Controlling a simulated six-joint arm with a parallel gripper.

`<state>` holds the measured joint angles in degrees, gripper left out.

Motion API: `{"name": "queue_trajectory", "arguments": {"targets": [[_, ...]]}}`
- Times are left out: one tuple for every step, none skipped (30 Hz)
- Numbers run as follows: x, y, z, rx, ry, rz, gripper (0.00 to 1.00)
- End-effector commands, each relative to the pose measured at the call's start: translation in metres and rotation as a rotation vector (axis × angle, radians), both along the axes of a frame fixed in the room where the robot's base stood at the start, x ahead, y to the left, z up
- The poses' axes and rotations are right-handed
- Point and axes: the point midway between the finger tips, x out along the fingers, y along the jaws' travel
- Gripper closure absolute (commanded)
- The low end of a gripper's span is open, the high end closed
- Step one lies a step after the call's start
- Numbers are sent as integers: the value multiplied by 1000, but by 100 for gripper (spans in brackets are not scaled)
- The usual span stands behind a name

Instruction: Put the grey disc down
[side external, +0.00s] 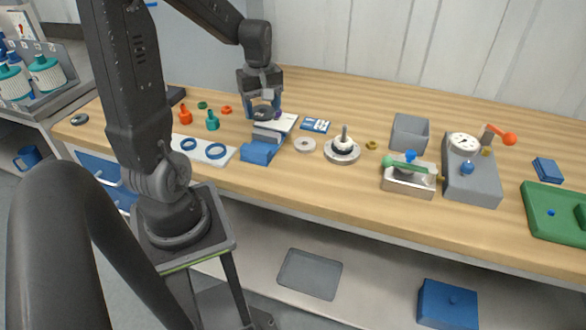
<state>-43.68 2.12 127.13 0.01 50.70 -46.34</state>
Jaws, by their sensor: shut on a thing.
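My gripper (264,106) points down over the left part of the wooden bench. It is shut on a dark grey disc (262,112), which shows between the fingertips. The disc is just above or at a small stand with a pale top plate (276,126) and a blue block (259,152) at its front. I cannot tell whether the disc touches the stand. The gripper hides part of the disc and the stand's rear.
A white plate with blue rings (205,151) lies to the left, near orange and teal bottles (212,121). To the right are a pale ring (304,145), a round metal fixture (342,150), a grey bin (409,134) and a gauge device (472,170). Bare bench (330,95) lies behind.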

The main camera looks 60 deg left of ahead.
Motion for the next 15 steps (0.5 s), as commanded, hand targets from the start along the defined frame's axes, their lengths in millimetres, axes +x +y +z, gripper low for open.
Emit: {"name": "queue_trajectory", "arguments": {"targets": [[-16,0,-4,0,0,7,62],[-22,-1,-7,0,0,6,62],[-30,-2,-10,0,-1,4,62],[-35,-3,-11,0,-1,4,62],[-39,-3,-13,0,0,3,62],[-43,-4,-15,0,0,1,62],[-45,-5,-16,0,0,1,62],[-46,-6,-18,0,0,-1,62],[-45,-9,-20,-1,1,-3,62],[-43,-11,-22,-2,2,-6,62],[-40,-14,-25,-3,2,-7,62],[-35,-19,-30,-3,3,-10,62],[-30,-24,-33,-4,4,-11,62],[-25,-28,-37,-4,4,-12,62],[-18,-34,-43,-5,5,-12,62]]}}
